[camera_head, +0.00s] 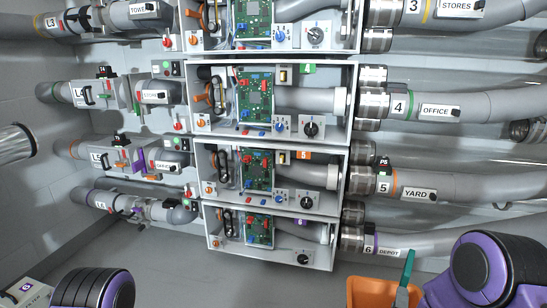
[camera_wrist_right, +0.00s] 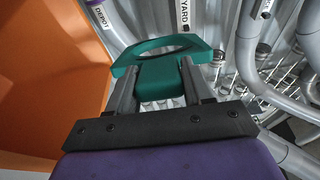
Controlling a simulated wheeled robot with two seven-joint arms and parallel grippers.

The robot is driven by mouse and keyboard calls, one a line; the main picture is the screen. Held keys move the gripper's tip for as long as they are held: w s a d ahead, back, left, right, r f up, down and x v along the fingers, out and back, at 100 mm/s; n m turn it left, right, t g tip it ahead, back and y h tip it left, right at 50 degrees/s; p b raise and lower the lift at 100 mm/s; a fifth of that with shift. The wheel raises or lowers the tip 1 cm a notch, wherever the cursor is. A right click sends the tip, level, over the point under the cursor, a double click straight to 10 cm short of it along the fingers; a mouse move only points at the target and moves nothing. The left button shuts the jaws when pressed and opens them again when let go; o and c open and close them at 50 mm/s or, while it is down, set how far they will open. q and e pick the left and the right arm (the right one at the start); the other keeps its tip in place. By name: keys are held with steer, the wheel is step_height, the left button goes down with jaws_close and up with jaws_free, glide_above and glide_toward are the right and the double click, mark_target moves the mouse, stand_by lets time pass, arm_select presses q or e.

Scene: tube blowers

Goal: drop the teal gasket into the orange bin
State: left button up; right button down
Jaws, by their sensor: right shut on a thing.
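The teal gasket (camera_wrist_right: 160,74) is a flat ring with a solid tab. My right gripper (camera_wrist_right: 156,88) is shut on the tab, with one finger at each side in the right wrist view. In the head view the gasket (camera_head: 406,274) shows nearly edge-on at the bottom right. It overlaps the orange bin (camera_head: 364,291) there, near the bin's right part. In the right wrist view the orange bin (camera_wrist_right: 45,70) fills the left side, beside the gasket. How high the gasket is above the bin's rim I cannot tell. My left gripper is not in view.
A rack of open boxes with green circuit boards (camera_head: 258,97) fills the middle. Grey pipes labelled OFFICE (camera_head: 475,105), YARD (camera_head: 455,191) and DEPOT (camera_head: 420,247) run to the right, the DEPOT pipe close above the bin. A labelled filter box (camera_head: 25,292) stands at the bottom left.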

steer(key=shift+d+f, duration=0.3)
steer(key=shift+f, duration=0.45)
arm_select(q)
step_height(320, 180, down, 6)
steer(key=b, duration=0.5)
arm_select(e)
step_height(320, 180, down, 5)
steer(key=shift+f, duration=0.15)
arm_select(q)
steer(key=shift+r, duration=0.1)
arm_select(e)
steer(key=shift+c, duration=1.9)
jaws_free()
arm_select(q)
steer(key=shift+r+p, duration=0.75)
arm_select(e)
steer(key=v, duration=1)
steer(key=shift+s+a, duration=0.2)
